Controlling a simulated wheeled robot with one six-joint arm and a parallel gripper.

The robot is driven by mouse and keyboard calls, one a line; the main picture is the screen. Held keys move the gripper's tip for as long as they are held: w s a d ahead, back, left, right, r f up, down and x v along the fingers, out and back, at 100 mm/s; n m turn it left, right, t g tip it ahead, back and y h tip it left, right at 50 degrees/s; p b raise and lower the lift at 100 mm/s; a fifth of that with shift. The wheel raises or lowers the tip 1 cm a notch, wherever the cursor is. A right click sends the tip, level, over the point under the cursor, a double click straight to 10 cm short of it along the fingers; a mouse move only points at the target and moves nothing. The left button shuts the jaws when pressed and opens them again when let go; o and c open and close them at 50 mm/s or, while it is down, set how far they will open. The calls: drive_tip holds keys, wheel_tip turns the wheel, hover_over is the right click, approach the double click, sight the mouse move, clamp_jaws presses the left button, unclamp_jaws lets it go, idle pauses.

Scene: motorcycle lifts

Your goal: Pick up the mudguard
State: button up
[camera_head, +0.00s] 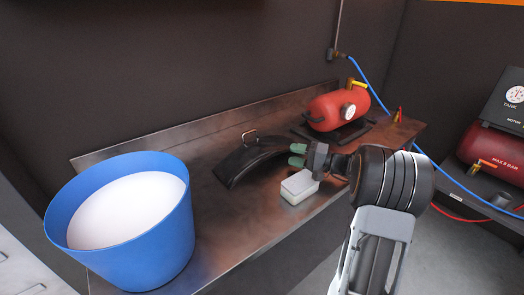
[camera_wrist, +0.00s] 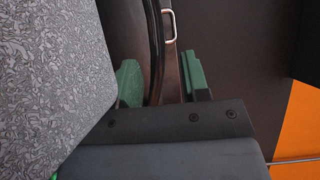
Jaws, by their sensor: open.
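The black curved mudguard (camera_head: 240,168) lies on the metal bench, with a thin metal loop (camera_head: 250,136) standing at its back edge. My gripper (camera_head: 297,155), with green finger pads, is open at the right end of the mudguard. In the wrist view the dark mudguard (camera_wrist: 127,35) runs up and away from my open gripper (camera_wrist: 163,80), and its edge shows between the two pads. The metal loop (camera_wrist: 170,26) shows just beyond them. I cannot tell whether either pad touches the mudguard. Its right end is partly hidden by the fingers.
A pale block (camera_head: 299,187) sits just below my gripper; a large speckled grey surface (camera_wrist: 45,75) fills the wrist view's left side. A blue bucket (camera_head: 150,245) with white contents stands at left. A red tank (camera_head: 335,108) is behind, near the dark wall.

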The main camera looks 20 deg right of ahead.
sight(276, 151)
drive_tip(key=shift+s+x, duration=0.25)
drive_tip(key=shift+x, duration=2.7)
drive_tip(key=shift+a+f, duration=0.15)
clamp_jaws()
